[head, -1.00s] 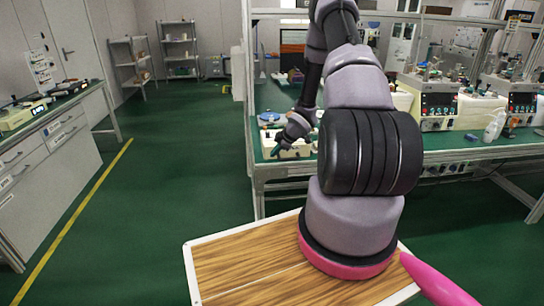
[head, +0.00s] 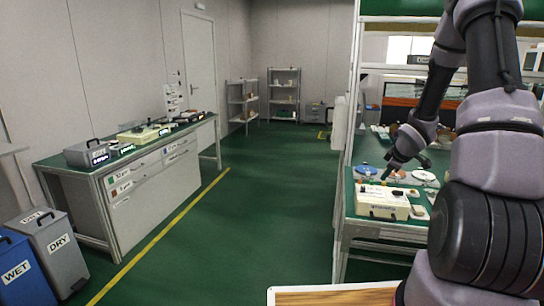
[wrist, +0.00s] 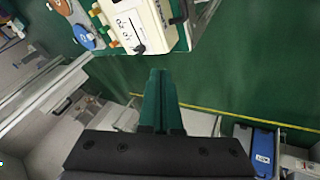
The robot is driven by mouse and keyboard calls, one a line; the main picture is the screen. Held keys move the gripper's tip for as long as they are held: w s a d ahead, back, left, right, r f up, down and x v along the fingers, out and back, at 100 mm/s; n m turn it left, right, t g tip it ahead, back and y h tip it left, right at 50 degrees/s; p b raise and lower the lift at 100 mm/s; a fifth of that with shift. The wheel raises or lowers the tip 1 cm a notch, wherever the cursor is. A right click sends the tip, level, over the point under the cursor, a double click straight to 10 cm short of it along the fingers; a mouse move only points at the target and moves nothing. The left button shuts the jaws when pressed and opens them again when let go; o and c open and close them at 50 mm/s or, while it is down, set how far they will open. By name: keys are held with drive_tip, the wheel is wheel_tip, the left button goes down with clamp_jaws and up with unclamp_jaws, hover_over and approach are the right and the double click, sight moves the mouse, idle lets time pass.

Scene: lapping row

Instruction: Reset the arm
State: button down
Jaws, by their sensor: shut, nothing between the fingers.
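My arm comes down from the right side of the head view, bent at the elbow. My gripper (head: 387,176) hangs at the near left end of the green-topped bench (head: 352,232), close above a cream box (head: 383,202). In the wrist view, the two green fingers of my gripper (wrist: 162,75) are together with nothing between them. Green floor shows beyond their tips. The cream box (wrist: 128,20) is at the top of the wrist view. I cannot tell the exact gap between fingers and box.
A blue disc (head: 365,170) and another disc (head: 424,176) lie on the bench. The green aisle (head: 270,215) is clear. A side bench (head: 150,185) with instruments stands left, beside a blue WET bin (head: 18,270) and grey DRY bin (head: 58,250). Shelves (head: 284,92) stand at the back.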

drive_tip(key=s+a+r+m+h, duration=0.1)
drive_tip(key=s+a+r+m, duration=0.2)
drive_tip(key=r, duration=0.4)
drive_tip(key=s+a+r+m+h, duration=0.15)
drive_tip(key=s+r, duration=0.25)
drive_tip(key=r, duration=0.4)
drive_tip(key=s+a+r+m, duration=0.1)
drive_tip(key=s+r+m, duration=0.3)
drive_tip(key=r, duration=0.3)
drive_tip(key=s+a+r+m+y, duration=0.2)
drive_tip(key=s+a, duration=0.4)
drive_tip(key=s, duration=0.4)
drive_tip(key=s+a+r+m+y, duration=0.2)
drive_tip(key=s+a+r+m, duration=0.2)
drive_tip(key=s, duration=0.5)
wheel_tip(320, 180, up, 3)
drive_tip(key=a, duration=0.2)
drive_tip(key=shift+s+a, duration=0.3)
drive_tip(key=shift+s, duration=0.1)
drive_tip(key=shift+r, duration=0.1)
